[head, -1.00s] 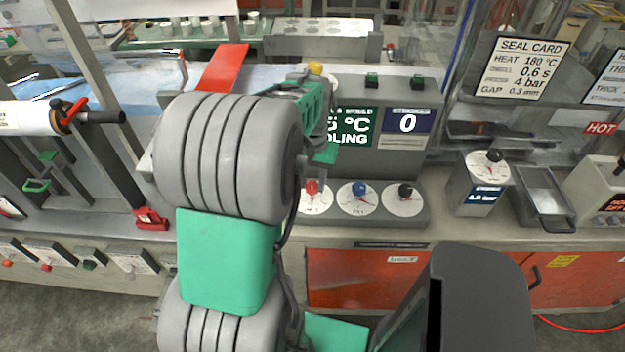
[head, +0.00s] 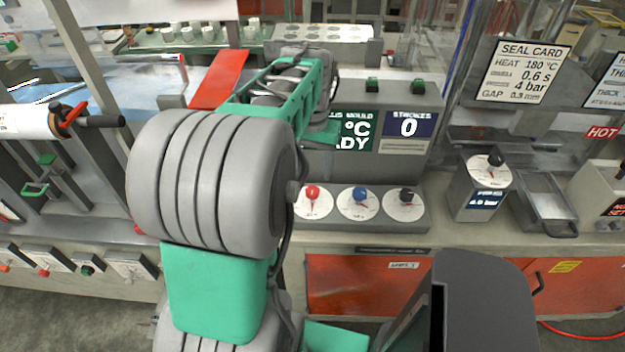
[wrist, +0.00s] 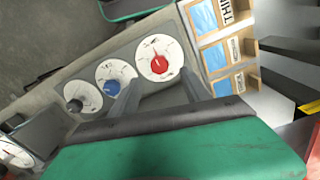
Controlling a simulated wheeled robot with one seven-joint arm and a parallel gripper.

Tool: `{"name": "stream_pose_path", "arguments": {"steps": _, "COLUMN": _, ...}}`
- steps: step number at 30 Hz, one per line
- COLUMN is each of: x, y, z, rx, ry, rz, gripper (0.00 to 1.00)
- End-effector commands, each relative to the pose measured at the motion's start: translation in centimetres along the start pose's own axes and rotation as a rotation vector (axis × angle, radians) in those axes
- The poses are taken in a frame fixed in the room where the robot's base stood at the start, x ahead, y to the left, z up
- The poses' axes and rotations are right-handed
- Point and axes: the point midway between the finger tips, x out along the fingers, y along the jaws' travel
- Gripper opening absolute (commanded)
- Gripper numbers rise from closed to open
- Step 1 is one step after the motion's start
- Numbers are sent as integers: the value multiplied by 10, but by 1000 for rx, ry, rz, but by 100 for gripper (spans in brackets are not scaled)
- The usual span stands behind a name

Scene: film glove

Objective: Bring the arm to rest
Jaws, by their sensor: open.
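My arm (head: 210,180), grey and green, rises through the left middle of the head view and reaches forward over the bench. Its far end is at the grey control box, and the fingers are hidden there. In the wrist view my gripper (wrist: 158,88) shows two dark fingers, spread apart with nothing between them. The fingers point towards the dial panel, close to the dial with the red knob (wrist: 158,65). I cannot tell whether they touch the panel.
The panel carries red (head: 313,192), blue (head: 359,194) and black (head: 405,194) knobs. Behind it stands the control box (head: 385,95) with two displays. A red strip (head: 219,79) lies left of my arm. A pressure dial unit (head: 481,185) and metal tray (head: 544,196) stand right.

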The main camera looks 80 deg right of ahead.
Motion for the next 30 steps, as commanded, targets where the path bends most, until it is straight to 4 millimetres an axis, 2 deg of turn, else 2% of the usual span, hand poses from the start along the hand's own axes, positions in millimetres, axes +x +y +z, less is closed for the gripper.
{"name": "stream_pose_path", "arguments": {"steps": 4, "x": -9, "y": 0, "z": 0, "rx": 0, "ry": -1, "rz": 0, "gripper": 55}}
{"name": "stream_pose_path", "arguments": {"steps": 14, "x": -10, "y": -1, "z": 1, "rx": -3, "ry": -1, "rz": 0, "gripper": 55}}
{"name": "stream_pose_path", "arguments": {"steps": 17, "x": -12, "y": -22, "z": 7, "rx": -58, "ry": 9, "rz": -1, "gripper": 55}}
{"name": "stream_pose_path", "arguments": {"steps": 19, "x": -14, "y": -57, "z": 21, "rx": -156, "ry": 28, "rz": -5, "gripper": 55}}
{"name": "stream_pose_path", "arguments": {"steps": 20, "x": -16, "y": -77, "z": 30, "rx": -213, "ry": 41, "rz": -8, "gripper": 55}}
{"name": "stream_pose_path", "arguments": {"steps": 22, "x": -19, "y": -126, "z": 62, "rx": -373, "ry": 71, "rz": -18, "gripper": 55}}
{"name": "stream_pose_path", "arguments": {"steps": 24, "x": -22, "y": -173, "z": 103, "rx": -545, "ry": 104, "rz": -35, "gripper": 55}}
{"name": "stream_pose_path", "arguments": {"steps": 26, "x": -22, "y": -205, "z": 142, "rx": -690, "ry": 129, "rz": -53, "gripper": 55}}
{"name": "stream_pose_path", "arguments": {"steps": 27, "x": -22, "y": -222, "z": 170, "rx": -787, "ry": 145, "rz": -67, "gripper": 55}}
{"name": "stream_pose_path", "arguments": {"steps": 29, "x": -21, "y": -243, "z": 214, "rx": -932, "ry": 169, "rz": -91, "gripper": 55}}
{"name": "stream_pose_path", "arguments": {"steps": 30, "x": -20, "y": -253, "z": 243, "rx": -1028, "ry": 186, "rz": -110, "gripper": 55}}
